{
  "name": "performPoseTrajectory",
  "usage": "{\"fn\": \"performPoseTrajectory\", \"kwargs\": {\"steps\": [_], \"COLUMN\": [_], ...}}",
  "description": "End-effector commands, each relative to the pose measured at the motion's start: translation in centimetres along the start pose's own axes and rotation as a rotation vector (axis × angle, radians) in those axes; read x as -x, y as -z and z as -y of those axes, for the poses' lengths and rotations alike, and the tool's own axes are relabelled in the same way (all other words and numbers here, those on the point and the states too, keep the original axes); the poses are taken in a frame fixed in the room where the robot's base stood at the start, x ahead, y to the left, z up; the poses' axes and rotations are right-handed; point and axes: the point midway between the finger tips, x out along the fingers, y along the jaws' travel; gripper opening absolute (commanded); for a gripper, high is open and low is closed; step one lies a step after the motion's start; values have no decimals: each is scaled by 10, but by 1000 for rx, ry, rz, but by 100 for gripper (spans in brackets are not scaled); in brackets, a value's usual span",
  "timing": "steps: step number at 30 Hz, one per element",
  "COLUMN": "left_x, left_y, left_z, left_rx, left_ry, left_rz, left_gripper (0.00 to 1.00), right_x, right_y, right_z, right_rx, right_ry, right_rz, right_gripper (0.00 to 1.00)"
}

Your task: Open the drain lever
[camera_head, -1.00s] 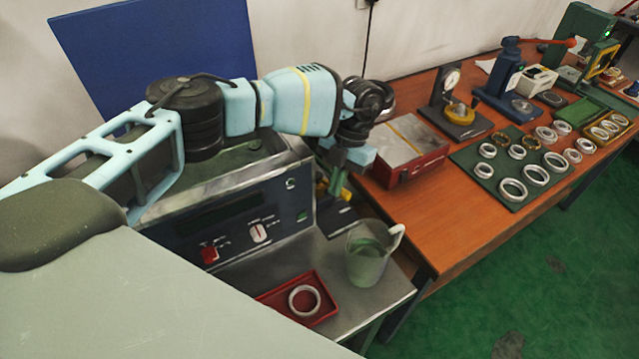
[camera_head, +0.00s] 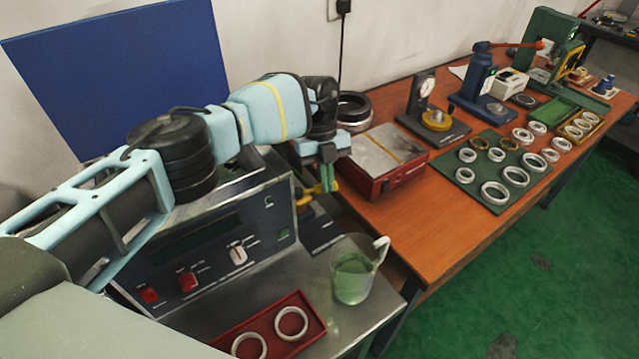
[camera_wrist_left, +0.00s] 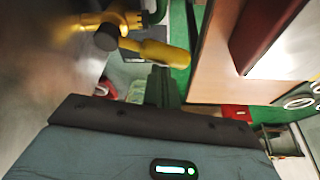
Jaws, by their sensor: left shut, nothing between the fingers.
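The yellow drain lever (camera_head: 306,198) sticks out from the right side of the machine (camera_head: 205,250), low by the metal shelf. It also shows in the left wrist view (camera_wrist_left: 150,48), with a rounded yellow grip and a dark pivot. My left gripper (camera_head: 329,178) is at the lever's right end, its green fingers pointing down and shut with nothing between them. In the left wrist view the dark green fingers (camera_wrist_left: 164,88) are just beside the yellow grip; I cannot tell whether they touch it. My right gripper is not in view.
A glass jug (camera_head: 353,278) with greenish liquid stands on the shelf near the lever. A red tray (camera_head: 313,334) with two rings lies in front. A red box (camera_head: 378,180) and a green mat (camera_head: 468,190) of rings are on the wooden table.

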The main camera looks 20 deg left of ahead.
Motion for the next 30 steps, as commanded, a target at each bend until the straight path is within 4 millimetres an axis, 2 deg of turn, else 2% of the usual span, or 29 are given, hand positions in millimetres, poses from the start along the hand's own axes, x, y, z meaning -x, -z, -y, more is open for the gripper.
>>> {"fn": "performPoseTrajectory", "kwargs": {"steps": [12, 30], "left_x": [2, 6], "left_y": [-6, -5], "left_z": [7, 6], "left_rx": [123, 131], "left_ry": [45, 48], "left_rz": [1, 2], "left_gripper": [0, 0], "right_x": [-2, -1], "right_y": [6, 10], "right_z": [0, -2], "right_rx": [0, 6], "right_ry": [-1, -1], "right_rz": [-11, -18], "right_gripper": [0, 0]}}
